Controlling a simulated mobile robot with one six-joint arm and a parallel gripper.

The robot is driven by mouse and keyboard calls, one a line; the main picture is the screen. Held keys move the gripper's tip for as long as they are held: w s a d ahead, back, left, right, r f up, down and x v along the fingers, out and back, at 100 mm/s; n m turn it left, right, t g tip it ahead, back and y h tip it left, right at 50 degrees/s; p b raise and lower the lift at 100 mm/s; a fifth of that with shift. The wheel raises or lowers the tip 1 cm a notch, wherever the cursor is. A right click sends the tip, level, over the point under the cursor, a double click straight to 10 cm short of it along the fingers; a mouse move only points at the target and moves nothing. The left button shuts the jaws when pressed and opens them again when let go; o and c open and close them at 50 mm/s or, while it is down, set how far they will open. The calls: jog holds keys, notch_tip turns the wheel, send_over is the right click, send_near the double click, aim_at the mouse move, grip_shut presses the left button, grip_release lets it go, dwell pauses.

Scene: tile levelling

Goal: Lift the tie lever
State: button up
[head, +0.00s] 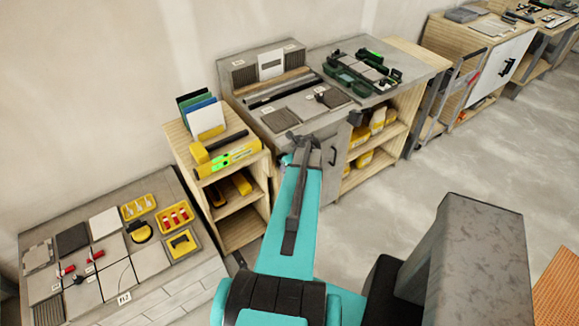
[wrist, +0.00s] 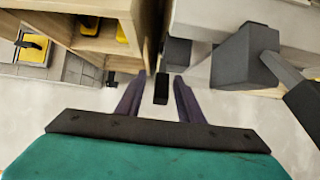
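I cannot pick out the tie lever for certain. Small red-handled pieces (head: 67,270) lie on the tiles of the low bench (head: 175,300) at the lower left of the head view; they are too small to identify. My gripper (wrist: 160,77) shows two dark fingers spread apart in the wrist view, with a gap on each side of a black block seen between them. I cannot tell how far off that block is. In the head view my teal arm reaches up the middle, its end in front of the grey cabinet, well right of the tiled bench.
A wooden shelf (head: 237,235) with a yellow-green level (head: 228,160) on top stands between bench and cabinet. Floor (head: 400,190) at the right is clear.

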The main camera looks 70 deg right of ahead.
jog(key=shift+b+v, duration=0.5)
jog(key=shift+v, duration=0.6)
jog(key=b+v, duration=0.3)
jog(key=v, duration=0.8)
jog(key=shift+r, duration=0.25)
jog(key=shift+a, duration=0.1)
